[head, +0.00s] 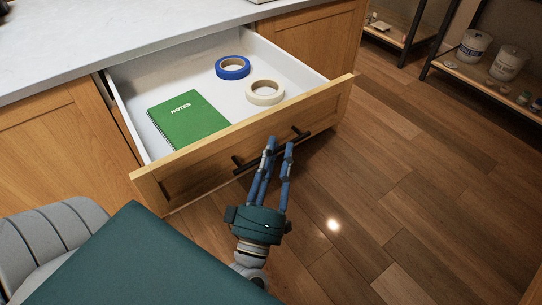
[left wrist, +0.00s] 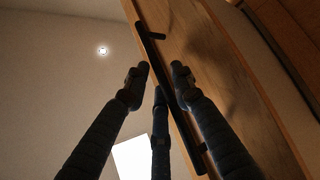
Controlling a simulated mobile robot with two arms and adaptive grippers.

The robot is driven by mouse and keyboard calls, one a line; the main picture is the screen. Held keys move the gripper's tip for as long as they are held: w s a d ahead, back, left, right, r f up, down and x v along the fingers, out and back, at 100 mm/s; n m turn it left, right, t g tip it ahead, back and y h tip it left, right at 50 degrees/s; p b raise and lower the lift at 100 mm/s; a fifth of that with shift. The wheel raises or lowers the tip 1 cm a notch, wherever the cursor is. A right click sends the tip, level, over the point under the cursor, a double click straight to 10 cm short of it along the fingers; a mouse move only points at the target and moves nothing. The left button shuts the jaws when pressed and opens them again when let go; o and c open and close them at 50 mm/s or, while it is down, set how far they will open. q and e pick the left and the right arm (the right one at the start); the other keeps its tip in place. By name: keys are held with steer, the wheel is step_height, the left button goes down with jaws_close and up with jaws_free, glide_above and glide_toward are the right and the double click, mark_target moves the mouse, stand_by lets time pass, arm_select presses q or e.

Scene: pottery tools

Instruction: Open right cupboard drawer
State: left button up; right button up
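The wooden cupboard drawer (head: 188,178) is pulled well out from under the counter, and its white inside shows. Its black bar handle (head: 301,135) is on the front face. My left gripper (head: 280,146) is at the middle of the handle, its blue fingers pointing at the drawer front. In the left wrist view the handle (left wrist: 151,47) runs between the fingertips, which stand apart on either side of it. The fingers look open, and I cannot tell whether any touches the bar. My right gripper is not in view.
In the drawer lie a green notebook (head: 188,122), a blue tape roll (head: 232,67) and a cream tape roll (head: 265,93). The pale countertop (head: 110,38) is above. Shelves with white tubs (head: 474,46) stand at the upper right. The wooden floor (head: 400,180) is clear.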

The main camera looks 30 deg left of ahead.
arm_select(q)
steer(key=v, duration=1.1)
